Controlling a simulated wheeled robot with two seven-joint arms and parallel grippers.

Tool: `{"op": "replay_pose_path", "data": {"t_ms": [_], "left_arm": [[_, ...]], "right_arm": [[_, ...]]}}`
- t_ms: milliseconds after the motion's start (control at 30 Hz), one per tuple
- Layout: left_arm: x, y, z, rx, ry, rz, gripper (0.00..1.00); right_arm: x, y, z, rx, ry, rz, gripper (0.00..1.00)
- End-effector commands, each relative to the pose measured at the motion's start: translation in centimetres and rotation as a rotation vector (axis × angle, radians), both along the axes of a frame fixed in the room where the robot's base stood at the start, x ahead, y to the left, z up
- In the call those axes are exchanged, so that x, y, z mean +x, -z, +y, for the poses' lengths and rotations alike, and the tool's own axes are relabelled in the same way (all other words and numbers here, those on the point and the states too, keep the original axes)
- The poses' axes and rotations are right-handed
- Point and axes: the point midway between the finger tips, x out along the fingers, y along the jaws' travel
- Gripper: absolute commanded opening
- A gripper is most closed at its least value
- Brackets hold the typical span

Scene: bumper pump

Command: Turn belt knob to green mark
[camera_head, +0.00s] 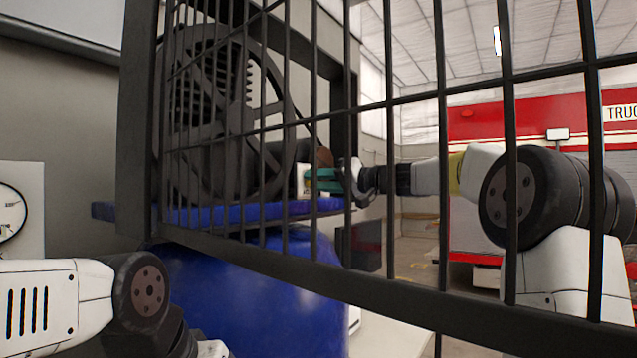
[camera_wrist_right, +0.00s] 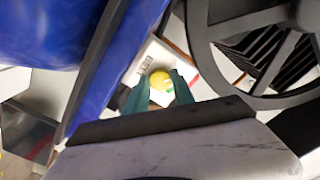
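My right gripper (camera_wrist_right: 160,82) has teal fingers, spread apart, one on each side of the knob in this view. I cannot tell whether they touch it. In the head view my right gripper (camera_head: 322,180) points left at the small white panel (camera_head: 303,179) beside the pump; the fingers and cage bars largely hide the knob. My left gripper is out of view.
A dark barred cage (camera_head: 389,200) stands between the head camera and the pump. The spoked flywheel (camera_head: 225,115) is close beside the panel. A blue platform (camera_head: 225,213) and blue tank (camera_head: 250,300) lie below. A gauge (camera_head: 10,212) is at far left.

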Motion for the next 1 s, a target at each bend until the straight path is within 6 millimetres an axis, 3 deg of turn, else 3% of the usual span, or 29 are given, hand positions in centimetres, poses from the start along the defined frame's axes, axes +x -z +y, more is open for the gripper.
{"op": "replay_pose_path", "data": {"t_ms": [467,1000], "left_arm": [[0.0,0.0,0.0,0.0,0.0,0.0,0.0],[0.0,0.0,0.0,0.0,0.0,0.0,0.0]], "right_arm": [[0.0,0.04,-0.03,0.034,0.001,0.053,0.0],[-0.03,0.02,-0.01,0.28,0.0,0.422,0.0]]}}
